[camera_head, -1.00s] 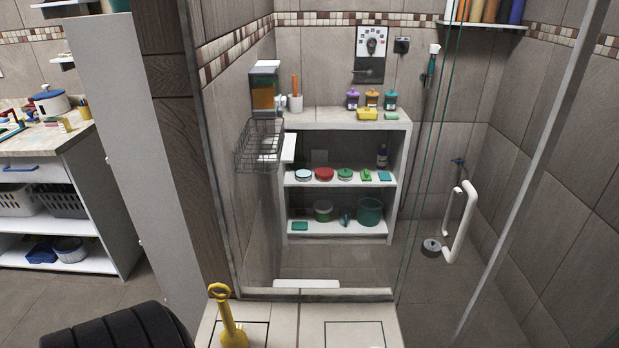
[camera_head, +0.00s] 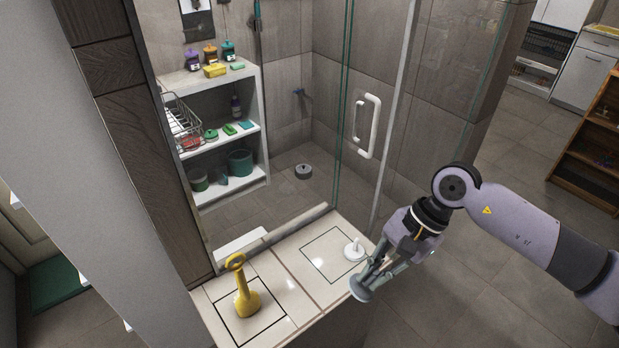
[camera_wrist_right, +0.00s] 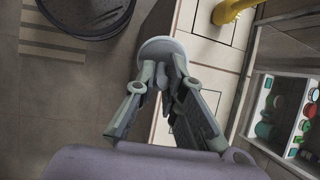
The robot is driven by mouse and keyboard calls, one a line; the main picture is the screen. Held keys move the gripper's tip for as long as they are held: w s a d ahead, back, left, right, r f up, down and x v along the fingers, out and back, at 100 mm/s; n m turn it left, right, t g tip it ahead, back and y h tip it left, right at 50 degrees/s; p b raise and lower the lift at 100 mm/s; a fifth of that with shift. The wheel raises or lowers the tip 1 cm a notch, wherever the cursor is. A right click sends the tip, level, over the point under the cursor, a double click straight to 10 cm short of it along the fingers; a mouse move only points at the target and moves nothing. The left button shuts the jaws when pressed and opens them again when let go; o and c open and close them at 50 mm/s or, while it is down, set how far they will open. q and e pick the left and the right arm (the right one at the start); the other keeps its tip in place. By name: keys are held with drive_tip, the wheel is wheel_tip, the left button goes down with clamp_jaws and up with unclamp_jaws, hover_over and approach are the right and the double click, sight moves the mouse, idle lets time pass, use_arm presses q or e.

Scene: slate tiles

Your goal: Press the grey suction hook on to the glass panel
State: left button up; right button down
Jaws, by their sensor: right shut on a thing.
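My right gripper (camera_head: 378,268) is shut on the grey suction hook (camera_head: 361,289), holding it by its stem. In the right wrist view, the hook's round grey cup (camera_wrist_right: 160,47) points away from the gripper (camera_wrist_right: 160,85), whose fingers hide part of the hook. In the head view the hook is at the right end of the tiled ledge, in front of the shower. The clear glass panel (camera_head: 318,140) stands behind the ledge, apart from the hook. My left gripper is not in view.
A yellow plunger-like tool (camera_head: 245,290) stands farther left in an outlined square. The shower door has a white handle (camera_head: 367,127). A shelf unit (camera_head: 262,108) stands behind the glass.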

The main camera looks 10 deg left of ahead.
use_arm(q)
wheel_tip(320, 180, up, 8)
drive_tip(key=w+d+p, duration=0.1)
drive_tip(key=p, duration=0.6)
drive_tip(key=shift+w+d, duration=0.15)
use_arm(e)
drive_tip(key=w+a+r+m+t+y, duration=0.9)
drive_tip(key=w+a+m+t, duration=0.1)
drive_tip(key=a+m+t, duration=0.2)
drive_tip(key=shift+a+m+t+y, duration=0.3)
drive_tip(key=shift+a+m+t, duration=0.1)
drive_tip(key=shift+a+m, duration=0.3)
use_arm(q)
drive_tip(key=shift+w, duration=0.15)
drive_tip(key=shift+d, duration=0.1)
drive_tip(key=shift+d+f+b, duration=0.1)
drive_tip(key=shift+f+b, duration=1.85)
drive_tip(key=shift+b, duration=0.1)
use_arm(e)
drive_tip(key=w+a+m, duration=0.1)
drive_tip(key=w+a, duration=0.5)
drive_tip(key=a, duration=0.2)
drive_tip(key=shift+w+r, duration=0.1)
